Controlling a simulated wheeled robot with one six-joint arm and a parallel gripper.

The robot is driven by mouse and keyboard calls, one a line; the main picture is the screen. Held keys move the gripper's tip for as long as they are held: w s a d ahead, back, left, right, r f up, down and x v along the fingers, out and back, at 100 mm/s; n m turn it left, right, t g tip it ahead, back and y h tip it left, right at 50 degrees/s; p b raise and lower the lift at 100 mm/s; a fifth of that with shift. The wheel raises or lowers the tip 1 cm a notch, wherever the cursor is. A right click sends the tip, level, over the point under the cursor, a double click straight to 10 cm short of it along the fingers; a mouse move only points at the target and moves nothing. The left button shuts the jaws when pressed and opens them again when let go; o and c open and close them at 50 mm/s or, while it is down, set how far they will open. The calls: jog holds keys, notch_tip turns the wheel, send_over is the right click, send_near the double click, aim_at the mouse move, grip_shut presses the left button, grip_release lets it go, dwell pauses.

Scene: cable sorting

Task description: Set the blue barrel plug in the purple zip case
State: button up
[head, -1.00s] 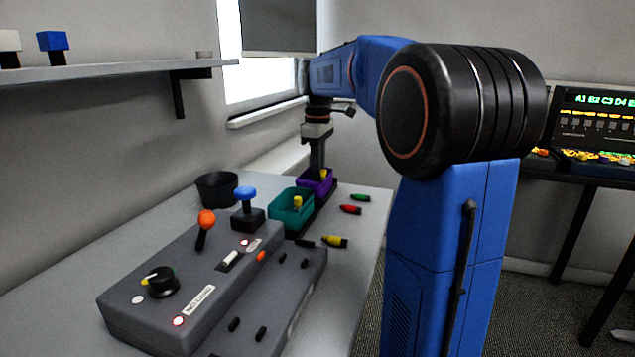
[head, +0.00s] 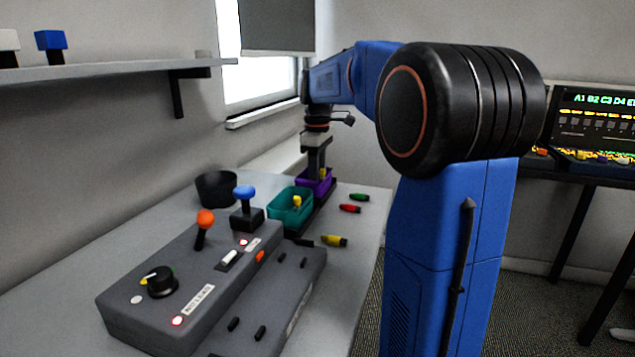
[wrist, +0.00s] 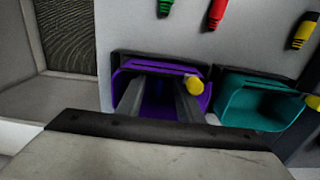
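The purple zip case (head: 328,188) stands at the far end of the table, beside the teal case. The wrist view shows it from above as an open purple box (wrist: 207,98). My gripper (head: 315,172) points straight down into it. In the wrist view both fingers (wrist: 159,88) reach inside the case, with a gap between them. A dark blue shape, the blue barrel plug (wrist: 158,90), shows between the fingers, low in the case and in shadow. Its ends and its contact with the floor are hidden.
The teal case (head: 285,210) is next to the purple one. Green (head: 359,197), red (head: 350,209) and yellow (head: 335,241) plugs lie on the table to the right. A grey control box (head: 190,285) with levers and a black cup (head: 216,188) stand nearer.

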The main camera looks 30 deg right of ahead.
notch_tip(320, 180, up, 11)
jog(key=shift+r, duration=0.55)
dwell(0.5)
